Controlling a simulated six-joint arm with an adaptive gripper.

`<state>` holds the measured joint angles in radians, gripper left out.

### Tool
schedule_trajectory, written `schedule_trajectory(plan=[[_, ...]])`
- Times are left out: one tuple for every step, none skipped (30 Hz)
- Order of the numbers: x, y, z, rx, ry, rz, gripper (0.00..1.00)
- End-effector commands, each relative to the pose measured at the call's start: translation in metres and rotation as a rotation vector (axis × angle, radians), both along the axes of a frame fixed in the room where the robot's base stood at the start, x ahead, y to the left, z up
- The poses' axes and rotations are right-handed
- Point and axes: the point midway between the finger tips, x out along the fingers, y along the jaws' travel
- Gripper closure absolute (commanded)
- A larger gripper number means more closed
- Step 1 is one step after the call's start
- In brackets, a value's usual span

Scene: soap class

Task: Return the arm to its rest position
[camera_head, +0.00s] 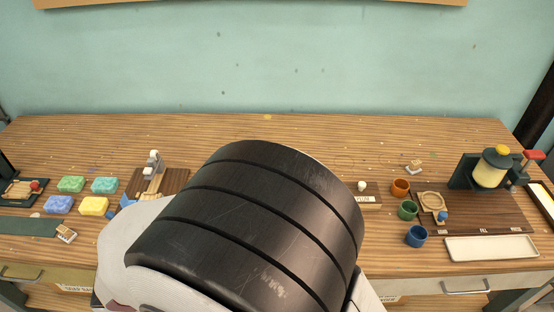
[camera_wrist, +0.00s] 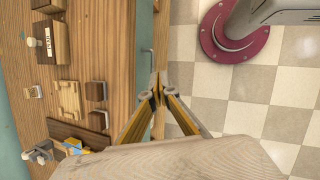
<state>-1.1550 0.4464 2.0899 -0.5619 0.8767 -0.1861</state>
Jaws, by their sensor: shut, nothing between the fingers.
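My gripper (camera_wrist: 157,88) shows in the wrist view with its two fingers brought together and nothing between them. It hangs over the front edge of the wooden workbench (camera_wrist: 115,45), with the tiled floor below to the right. In the head view my own arm's large dark link fills the lower middle and hides the gripper and the middle of the bench.
On the bench (camera_head: 300,135) at left are several soap bars, including a yellow one (camera_head: 94,206). At right are orange (camera_head: 400,187), green (camera_head: 407,210) and blue (camera_head: 416,236) cups, a white tray (camera_head: 490,248) and a dispenser (camera_head: 491,168).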

Motion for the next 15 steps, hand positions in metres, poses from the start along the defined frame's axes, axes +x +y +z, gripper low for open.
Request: schedule_trajectory(plan=[[0.002, -0.009, 0.008, 0.023, 0.000, -0.053, 1.00], [0.004, -0.014, 0.013, 0.035, 0.002, -0.082, 1.00], [0.004, -0.021, 0.018, 0.052, 0.004, -0.122, 1.00], [0.005, -0.026, 0.022, 0.064, 0.004, -0.152, 1.00], [0.005, -0.031, 0.026, 0.077, 0.004, -0.182, 1.00], [0.006, -0.038, 0.031, 0.094, 0.006, -0.221, 1.00], [0.006, -0.043, 0.035, 0.106, 0.007, -0.249, 1.00], [0.006, -0.048, 0.039, 0.118, 0.008, -0.278, 1.00], [0.007, -0.054, 0.044, 0.135, 0.008, -0.316, 1.00], [0.007, -0.059, 0.047, 0.148, 0.008, -0.346, 1.00], [0.007, -0.063, 0.051, 0.160, 0.008, -0.373, 1.00], [0.007, -0.070, 0.056, 0.177, 0.009, -0.412, 1.00], [0.007, -0.074, 0.059, 0.190, 0.008, -0.438, 1.00], [0.007, -0.079, 0.063, 0.202, 0.008, -0.465, 1.00], [0.007, -0.085, 0.067, 0.219, 0.008, -0.503, 1.00]])
